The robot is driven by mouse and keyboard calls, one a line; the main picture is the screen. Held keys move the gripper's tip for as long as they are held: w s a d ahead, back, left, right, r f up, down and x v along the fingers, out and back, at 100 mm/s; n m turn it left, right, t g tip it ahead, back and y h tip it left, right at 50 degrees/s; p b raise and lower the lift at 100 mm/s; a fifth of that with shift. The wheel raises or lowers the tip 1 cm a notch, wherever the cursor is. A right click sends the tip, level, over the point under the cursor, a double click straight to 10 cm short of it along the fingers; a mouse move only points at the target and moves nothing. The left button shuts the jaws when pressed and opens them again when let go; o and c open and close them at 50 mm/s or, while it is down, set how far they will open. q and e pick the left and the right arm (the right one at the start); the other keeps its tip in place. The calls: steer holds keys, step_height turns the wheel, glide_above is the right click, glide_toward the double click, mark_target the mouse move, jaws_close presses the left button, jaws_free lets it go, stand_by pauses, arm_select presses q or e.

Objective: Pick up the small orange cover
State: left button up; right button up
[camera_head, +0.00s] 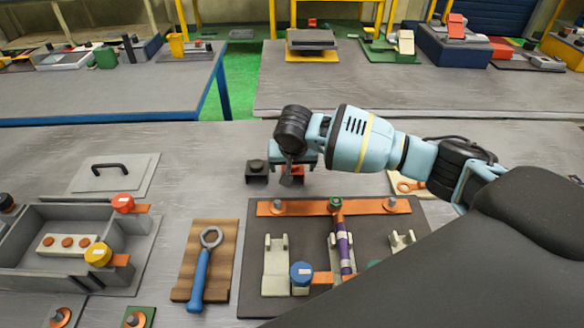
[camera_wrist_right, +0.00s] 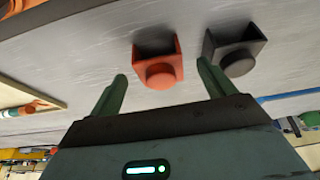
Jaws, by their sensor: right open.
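The small orange cover (camera_wrist_right: 158,68) sits on the grey table, an open-sided block with a round knob. In the right wrist view it lies ahead, between the two fingertips. In the head view only part of the orange cover (camera_head: 298,171) shows behind my right gripper (camera_head: 289,178). My right gripper (camera_wrist_right: 162,69) is open and empty, pointing down over the cover. Whether a finger touches the cover cannot be told. My left gripper is out of view.
A similar black cover (camera_wrist_right: 237,52) stands close beside the orange one, just outside a fingertip. In front lies a dark board (camera_head: 256,222) with brackets and an orange bar. A blue wrench (camera_head: 200,275) on a wooden board (camera_head: 222,262) and a grey box (camera_head: 45,208) are further left.

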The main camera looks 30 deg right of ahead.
mark_target(293, 168)
steer(key=x, duration=0.3)
steer(key=shift+d+f, duration=0.1)
steer(key=shift+f, duration=0.2)
steer(key=shift+r, duration=0.1)
steer(key=c, duration=1.1)
steer(key=shift+o, duration=0.2)
step_height(293, 168, up, 10)
